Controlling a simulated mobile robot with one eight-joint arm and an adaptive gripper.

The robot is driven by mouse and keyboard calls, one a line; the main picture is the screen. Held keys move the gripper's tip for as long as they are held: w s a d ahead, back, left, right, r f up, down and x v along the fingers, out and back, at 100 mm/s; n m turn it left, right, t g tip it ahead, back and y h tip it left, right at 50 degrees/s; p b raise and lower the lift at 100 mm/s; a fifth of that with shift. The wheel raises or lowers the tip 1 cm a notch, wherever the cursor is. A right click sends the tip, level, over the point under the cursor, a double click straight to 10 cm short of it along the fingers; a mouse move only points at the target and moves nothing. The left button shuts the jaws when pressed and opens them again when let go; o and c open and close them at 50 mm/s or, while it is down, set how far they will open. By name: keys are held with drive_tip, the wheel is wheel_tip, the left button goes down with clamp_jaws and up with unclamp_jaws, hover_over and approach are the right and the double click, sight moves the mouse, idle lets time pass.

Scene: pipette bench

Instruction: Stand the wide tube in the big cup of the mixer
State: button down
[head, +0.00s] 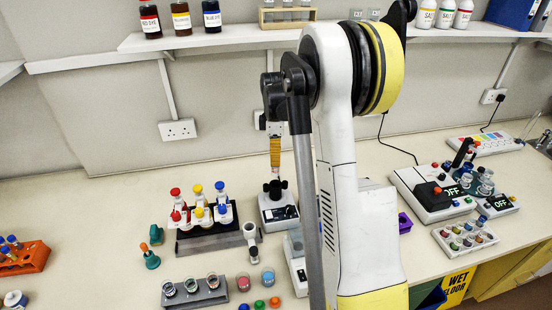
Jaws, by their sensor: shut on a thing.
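My gripper (275,162) hangs pointing down in the middle of the head view, with orange ribbed fingers. It is shut on the wide tube (275,173), of which only a short pale, pinkish lower part shows below the fingers. The mixer (280,213) is a small white and dark unit on the bench directly below. Its black cup (275,187) is on top, and the tube's lower end appears at or just above it. I cannot tell whether the tube's end is inside the cup. The tube looks about upright.
A rack of colour-capped bottles (205,213) stands left of the mixer. A white upright piece (251,237) is close in front of it. A grey rack with small glasses (194,292) is nearer. Machines with OFF displays (435,192) stand right. My arm hides the bench just right of the mixer.

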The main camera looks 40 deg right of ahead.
sight(275, 175)
drive_tip(key=shift+f+b, duration=2.15)
drive_tip(key=shift+f, duration=1.5)
drive_tip(key=shift+f, duration=0.1)
drive_tip(key=shift+f+b, duration=0.6)
drive_tip(key=shift+f, duration=0.05)
drive_tip(key=c, duration=1.3)
unclamp_jaws()
drive_tip(key=shift+o, duration=0.2)
wheel_tip(275, 175, up, 12)
